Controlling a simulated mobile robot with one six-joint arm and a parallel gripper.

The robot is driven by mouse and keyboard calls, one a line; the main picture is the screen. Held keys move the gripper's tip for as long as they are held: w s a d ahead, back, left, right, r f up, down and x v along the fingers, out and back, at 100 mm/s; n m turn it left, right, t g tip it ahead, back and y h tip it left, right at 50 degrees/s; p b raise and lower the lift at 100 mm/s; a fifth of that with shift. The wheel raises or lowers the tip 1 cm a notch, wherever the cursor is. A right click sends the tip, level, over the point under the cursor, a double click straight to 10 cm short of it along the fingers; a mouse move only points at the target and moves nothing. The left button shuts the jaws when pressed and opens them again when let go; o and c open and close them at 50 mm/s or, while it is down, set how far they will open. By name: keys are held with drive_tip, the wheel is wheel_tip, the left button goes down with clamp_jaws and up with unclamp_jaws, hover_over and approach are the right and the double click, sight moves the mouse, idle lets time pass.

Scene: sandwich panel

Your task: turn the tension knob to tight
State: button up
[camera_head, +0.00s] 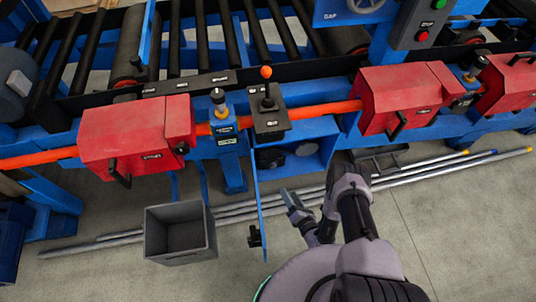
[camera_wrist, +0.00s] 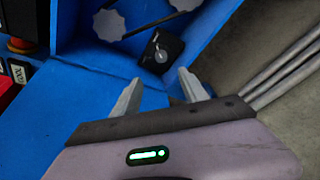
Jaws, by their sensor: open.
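In the wrist view, a small black block with a round grey dial (camera_wrist: 161,55) sits inside the open blue housing (camera_wrist: 95,75). It looks like the tension knob, but its markings are too small to read. My gripper (camera_wrist: 160,77) is open and empty, and the dial lies just beyond the gap between its fingertips. I cannot tell how far apart they are in depth. In the head view, my gripper (camera_head: 290,200) is below the blue housing (camera_head: 325,130). The dial cannot be made out there.
Two grey lobed wheels, one here (camera_wrist: 108,25), with a dark belt lie beyond the dial. Metal rods (camera_wrist: 285,70) lie on the floor at right. A blue panel (camera_head: 261,195) with a black handle (camera_head: 254,236) stands left of my gripper. A grey bin (camera_head: 180,232) stands further left.

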sight(274, 167)
drive_tip(key=b+x, duration=0.4)
drive_tip(key=x, duration=0.3)
drive_tip(key=b+x, duration=0.3)
drive_tip(key=x, duration=0.5)
drive_tip(key=shift+w+d+f+b, duration=0.1)
drive_tip(key=shift+f+b, duration=0.15)
drive_tip(key=shift+b, duration=0.1)
drive_tip(key=shift+w, duration=0.3)
